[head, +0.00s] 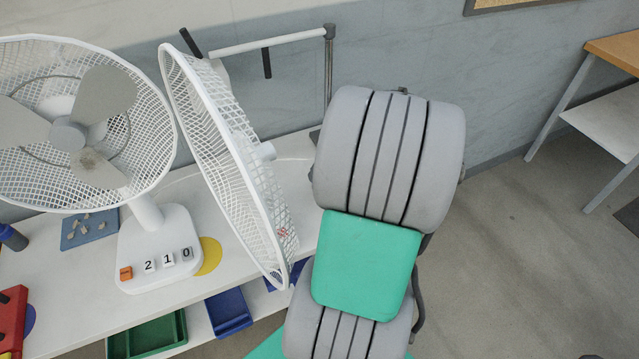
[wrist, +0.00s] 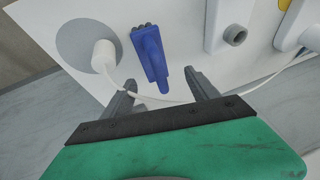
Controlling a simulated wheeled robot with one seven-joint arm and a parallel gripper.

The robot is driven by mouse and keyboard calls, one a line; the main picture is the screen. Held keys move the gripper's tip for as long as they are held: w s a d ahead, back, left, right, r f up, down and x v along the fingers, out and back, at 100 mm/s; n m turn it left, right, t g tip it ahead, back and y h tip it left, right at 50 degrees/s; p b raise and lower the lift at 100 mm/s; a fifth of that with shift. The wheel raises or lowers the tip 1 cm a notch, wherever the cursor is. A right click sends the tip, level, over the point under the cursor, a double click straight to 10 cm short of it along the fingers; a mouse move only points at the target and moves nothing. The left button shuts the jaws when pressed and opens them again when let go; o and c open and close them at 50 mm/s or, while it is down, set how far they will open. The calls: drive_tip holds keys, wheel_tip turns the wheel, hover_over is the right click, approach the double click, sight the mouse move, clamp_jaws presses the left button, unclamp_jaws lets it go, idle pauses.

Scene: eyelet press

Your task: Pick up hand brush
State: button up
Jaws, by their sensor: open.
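A blue tool that looks like the hand brush (wrist: 149,52) lies on the white tabletop in the wrist view, with small dark tufts at its far end and a narrower handle pointing toward me. My gripper (wrist: 163,84) is open and empty, its two dark fingers apart on either side of the handle's near end. The handle tip shows in the gap between them; I cannot tell the height difference. In the head view my gripper is hidden behind my own arm, and I cannot make out the brush there.
A white cord (wrist: 180,101) runs past the fingers from a white cylinder (wrist: 104,56) on a grey disc. A white fan (head: 68,134) and a loose fan grille (head: 225,165) stand on the workbench (head: 82,282). Green (head: 157,335) and blue (head: 229,312) trays sit below.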

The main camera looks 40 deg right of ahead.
drive_tip(key=x, duration=0.2)
drive_tip(key=p+x, duration=0.1)
drive_tip(key=x, duration=0.3)
drive_tip(key=shift+s+d+f, duration=0.1)
drive_tip(key=shift+s+d, duration=0.1)
drive_tip(key=shift+d, duration=0.2)
clamp_jaws()
